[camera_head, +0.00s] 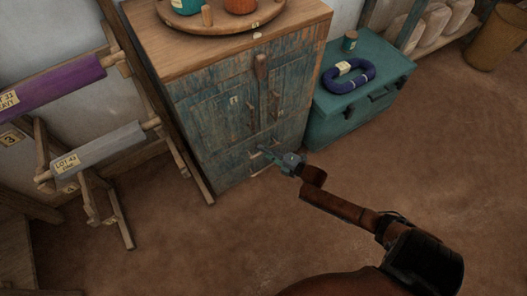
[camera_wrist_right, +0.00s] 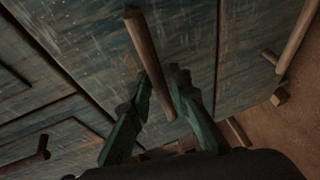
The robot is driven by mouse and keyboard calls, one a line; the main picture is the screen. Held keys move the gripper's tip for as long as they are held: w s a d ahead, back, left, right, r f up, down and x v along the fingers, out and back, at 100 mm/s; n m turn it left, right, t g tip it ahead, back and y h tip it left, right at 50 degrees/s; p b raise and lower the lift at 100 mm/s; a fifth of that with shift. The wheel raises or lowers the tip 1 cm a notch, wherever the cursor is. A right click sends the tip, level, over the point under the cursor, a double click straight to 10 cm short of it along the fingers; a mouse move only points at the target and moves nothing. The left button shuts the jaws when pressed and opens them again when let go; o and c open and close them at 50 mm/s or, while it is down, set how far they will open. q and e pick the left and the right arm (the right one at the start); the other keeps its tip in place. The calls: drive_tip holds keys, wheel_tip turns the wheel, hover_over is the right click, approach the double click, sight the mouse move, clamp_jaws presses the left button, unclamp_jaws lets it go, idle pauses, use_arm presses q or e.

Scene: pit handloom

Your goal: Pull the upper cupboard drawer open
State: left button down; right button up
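The cupboard (camera_head: 208,112) is a worn blue-green wooden cabinet with a plain wood top, in the middle of the head view. My right gripper (camera_head: 266,153) is low at its front. In the right wrist view, the two green fingers of my right gripper (camera_wrist_right: 160,82) stand apart, one on each side of a wooden bar handle (camera_wrist_right: 143,45) on the painted front. Whether a finger touches the bar I cannot tell. The panel behind it looks flush with the front. A second wooden handle (camera_wrist_right: 38,152) shows at the lower left. My left gripper is out of view.
A teal chest (camera_head: 345,116) with a dark blue ring (camera_head: 348,84) on it stands right of the cupboard. A rack with purple (camera_head: 50,84) and grey (camera_head: 98,148) rolls stands on the left. A round tray (camera_head: 220,22) sits on top. The brown floor in front is clear.

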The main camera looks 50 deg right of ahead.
clamp_jaws()
drive_tip(key=shift+s, duration=0.15)
idle(0.4)
